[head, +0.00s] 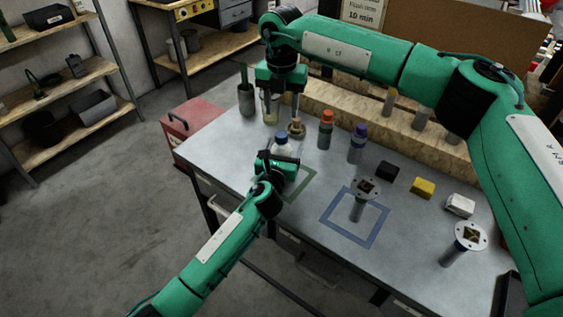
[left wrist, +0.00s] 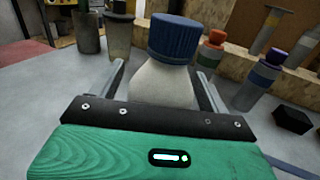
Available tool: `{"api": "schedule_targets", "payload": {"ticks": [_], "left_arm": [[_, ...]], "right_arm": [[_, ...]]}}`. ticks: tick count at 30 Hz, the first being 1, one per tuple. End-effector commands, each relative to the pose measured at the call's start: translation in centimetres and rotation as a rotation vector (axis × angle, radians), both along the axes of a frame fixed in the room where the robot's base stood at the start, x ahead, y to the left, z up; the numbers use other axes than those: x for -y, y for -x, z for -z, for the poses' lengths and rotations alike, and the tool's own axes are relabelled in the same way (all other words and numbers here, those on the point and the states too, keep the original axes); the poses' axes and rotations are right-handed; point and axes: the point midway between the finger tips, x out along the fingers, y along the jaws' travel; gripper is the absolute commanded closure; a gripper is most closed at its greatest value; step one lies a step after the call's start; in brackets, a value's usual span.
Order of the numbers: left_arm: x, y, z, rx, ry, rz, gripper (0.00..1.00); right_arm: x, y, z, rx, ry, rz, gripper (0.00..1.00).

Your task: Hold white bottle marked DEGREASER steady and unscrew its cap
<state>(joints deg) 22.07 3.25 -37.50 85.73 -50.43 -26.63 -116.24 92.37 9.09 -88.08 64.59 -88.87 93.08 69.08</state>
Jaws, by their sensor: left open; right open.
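The white bottle (head: 283,150) with a blue cap (head: 281,137) stands upright on the grey table near the left end. No label can be read from here. My left gripper (head: 282,157) reaches in low from the front. In the left wrist view, its open fingers stand on either side of the white bottle body (left wrist: 160,82), with the blue cap (left wrist: 173,38) above them. Whether the fingers touch the bottle cannot be told. My right gripper (head: 283,100) is open and empty, pointing down above and behind the bottle, apart from the cap.
An orange-capped bottle (head: 326,130) and a purple-capped bottle (head: 358,143) stand to the right. Black (head: 387,170), yellow (head: 423,187) and white (head: 460,205) blocks lie farther right. Grey and beige cups stand behind the bottle. A blue square outline (head: 329,222) marks the table.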

Motion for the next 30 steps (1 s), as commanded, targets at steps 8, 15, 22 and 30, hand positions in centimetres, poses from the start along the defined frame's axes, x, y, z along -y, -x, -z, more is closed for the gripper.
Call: {"api": "schedule_targets", "payload": {"ticks": [8,15,22,30], "left_arm": [[-0.02,0.03,0.01,0.0,0.0,0.0,0.43],[-0.03,0.03,0.03,0.0,0.0,0.0,0.9],[-0.03,0.04,0.05,-0.001,0.0,0.0,1.0],[-0.03,0.04,0.06,-0.001,0.0,0.0,1.0]], "right_arm": [[0.0,0.0,0.0,0.0,0.0,0.0,0.52],[0.0,0.0,0.0,0.0,0.0,0.0,0.52],[-0.05,0.02,0.03,0.0,0.0,0.08,0.52],[-0.14,0.05,0.03,-0.001,-0.001,0.464,0.52]]}}
